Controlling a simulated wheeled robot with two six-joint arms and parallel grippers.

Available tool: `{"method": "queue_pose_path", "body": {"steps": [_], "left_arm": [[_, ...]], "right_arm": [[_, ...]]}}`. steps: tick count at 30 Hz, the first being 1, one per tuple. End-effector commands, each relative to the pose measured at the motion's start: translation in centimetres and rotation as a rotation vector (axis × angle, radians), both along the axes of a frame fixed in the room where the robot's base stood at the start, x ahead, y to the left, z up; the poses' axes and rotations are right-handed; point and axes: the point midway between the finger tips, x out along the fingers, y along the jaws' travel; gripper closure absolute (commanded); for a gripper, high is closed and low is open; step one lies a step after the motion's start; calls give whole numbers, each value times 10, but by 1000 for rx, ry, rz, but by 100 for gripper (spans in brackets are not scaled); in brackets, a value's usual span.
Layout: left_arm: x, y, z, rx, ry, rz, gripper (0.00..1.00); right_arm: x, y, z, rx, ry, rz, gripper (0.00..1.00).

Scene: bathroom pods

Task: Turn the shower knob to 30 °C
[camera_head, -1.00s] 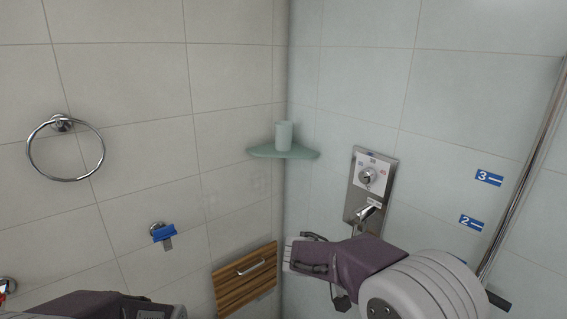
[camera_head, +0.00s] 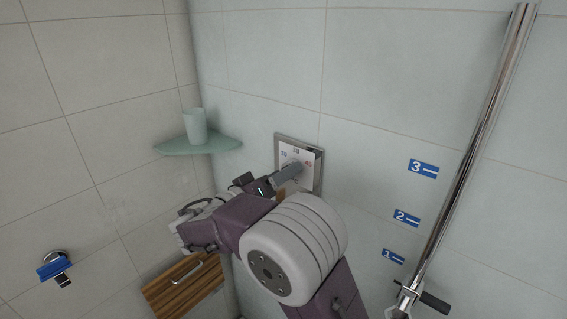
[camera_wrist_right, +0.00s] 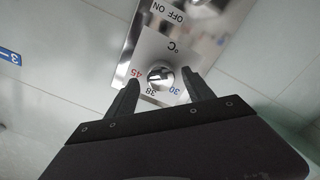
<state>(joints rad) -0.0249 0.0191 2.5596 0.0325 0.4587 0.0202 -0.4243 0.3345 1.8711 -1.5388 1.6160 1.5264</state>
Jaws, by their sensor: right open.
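The shower panel (camera_head: 319,172) is a metal plate with a white face on the right wall, partly hidden by my right arm in the head view. In the right wrist view, the round silver knob (camera_wrist_right: 159,74) sits on the panel (camera_wrist_right: 148,30). Red 45, black 38 and blue 30 are printed around the knob, with °C and OFF ON further up. My right gripper (camera_head: 289,173) is at the panel. In the right wrist view it is open (camera_wrist_right: 162,79), one finger on each side of the knob. I cannot tell whether they touch it or where its pointer stands. My left gripper is out of view.
A green corner shelf (camera_head: 198,148) with a cup (camera_head: 194,126) is left of the panel. A wooden fold-down seat (camera_head: 185,286) is below. A chrome rail (camera_head: 470,150) and blue number labels (camera_head: 423,168) are to the right.

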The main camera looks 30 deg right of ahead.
Motion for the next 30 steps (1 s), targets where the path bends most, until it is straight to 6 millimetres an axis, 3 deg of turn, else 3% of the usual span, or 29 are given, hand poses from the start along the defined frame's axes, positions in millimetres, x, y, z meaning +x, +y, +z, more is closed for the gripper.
{"method": "queue_pose_path", "body": {"steps": [10, 11, 17, 30], "left_arm": [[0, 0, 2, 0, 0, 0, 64], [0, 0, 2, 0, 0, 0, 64], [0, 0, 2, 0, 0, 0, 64], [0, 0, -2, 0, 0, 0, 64]], "right_arm": [[4, -9, -1, 0, 1, 1, 39], [4, -9, -1, 0, 1, 1, 45], [3, -9, -1, 1, 1, 0, 100], [3, -9, -2, -40, 101, -1, 100]]}}
